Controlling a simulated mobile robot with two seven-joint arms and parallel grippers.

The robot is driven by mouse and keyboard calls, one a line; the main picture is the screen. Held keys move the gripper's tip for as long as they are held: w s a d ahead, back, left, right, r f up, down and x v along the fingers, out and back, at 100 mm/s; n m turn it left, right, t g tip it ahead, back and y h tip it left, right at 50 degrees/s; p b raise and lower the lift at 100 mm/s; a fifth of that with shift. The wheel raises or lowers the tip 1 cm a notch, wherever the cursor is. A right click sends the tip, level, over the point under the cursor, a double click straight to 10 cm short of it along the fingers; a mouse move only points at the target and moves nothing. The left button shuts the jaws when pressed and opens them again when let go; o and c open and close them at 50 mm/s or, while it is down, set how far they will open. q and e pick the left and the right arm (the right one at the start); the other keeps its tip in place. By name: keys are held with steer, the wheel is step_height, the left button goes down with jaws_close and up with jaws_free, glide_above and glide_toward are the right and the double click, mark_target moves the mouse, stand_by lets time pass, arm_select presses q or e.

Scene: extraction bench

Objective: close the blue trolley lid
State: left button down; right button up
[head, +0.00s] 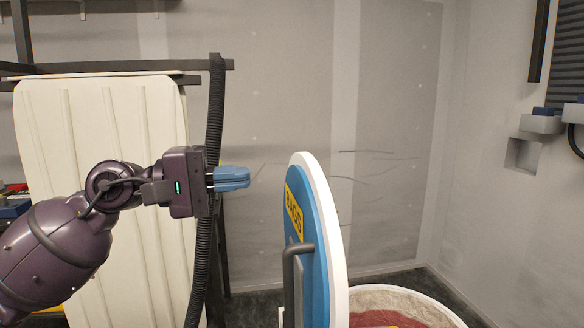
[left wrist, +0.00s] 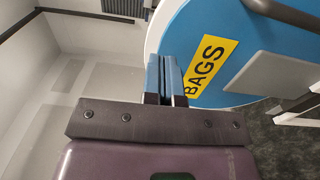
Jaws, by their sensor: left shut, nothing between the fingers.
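The blue trolley lid (head: 311,240) stands upright, open, with a white rim, a yellow label and a dark handle (head: 297,265) on its left face. The round trolley (head: 440,301) is below it to the right, its white rim partly cut off by the frame. My left gripper (head: 247,178) is shut and empty, left of the lid's upper edge and apart from it. In the left wrist view, the closed fingers (left wrist: 166,80) appear in front of the lid (left wrist: 240,45), whose yellow label reads BAGS. My right gripper is in neither view.
A cream ribbed panel (head: 100,190) in a dark frame stands behind my left arm, with a black corrugated hose (head: 214,120) beside it. Grey boxes (head: 540,124) are on the right wall. The space above the trolley is clear.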

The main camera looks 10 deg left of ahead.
mark_target(308, 173)
arm_select(q)
steer(key=p+x, duration=0.2)
steer(key=x, duration=0.6)
steer(key=shift+d+p, duration=0.25)
steer(key=shift+p, duration=0.05)
steer(key=shift+w, duration=0.1)
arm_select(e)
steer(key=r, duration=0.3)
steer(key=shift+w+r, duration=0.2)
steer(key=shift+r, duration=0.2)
arm_select(q)
steer(key=shift+d, duration=0.1)
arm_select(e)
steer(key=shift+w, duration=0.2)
